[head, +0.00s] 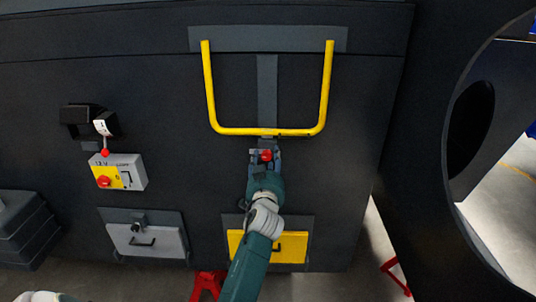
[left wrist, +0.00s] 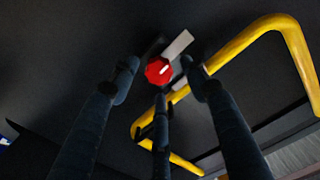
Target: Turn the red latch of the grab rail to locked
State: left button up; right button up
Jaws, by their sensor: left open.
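The yellow grab rail (head: 268,131) is a U-shaped bar on the dark chassis wall; it also shows at the right of the left wrist view (left wrist: 248,40). The red latch (head: 266,155) sits just below the middle of the rail's lower bar. In the left wrist view it is a red knob (left wrist: 154,73) with a white mark, next to a pale grey tab (left wrist: 177,45). My left gripper (head: 265,153) is open, its fingers spread around the knob with visible gaps (left wrist: 160,78). Contact cannot be told.
A grey box with a red knob on a yellow plate (head: 122,172) is on the wall at left. A grey drawer panel (head: 148,240) and a yellow one (head: 291,247) lie lower. A dark round-holed structure (head: 420,150) stands at right.

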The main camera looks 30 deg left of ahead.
pick_arm(q)
jog(key=shift+w+a+f, duration=0.1)
jog(key=shift+w+a, duration=0.4)
pick_arm(e)
jog(key=shift+s+d+r, duration=0.1)
jog(key=shift+d+r, duration=0.05)
jog(key=shift+d, duration=0.45)
pick_arm(q)
jog(key=shift+d, duration=0.1)
pick_arm(e)
jog(key=shift+a, duration=0.1)
pick_arm(q)
jog(key=c, duration=1.1)
jog(key=shift+c, duration=0.3)
pick_arm(e)
jog(key=shift+s+a, duration=0.15)
jog(key=shift+a, duration=0.65)
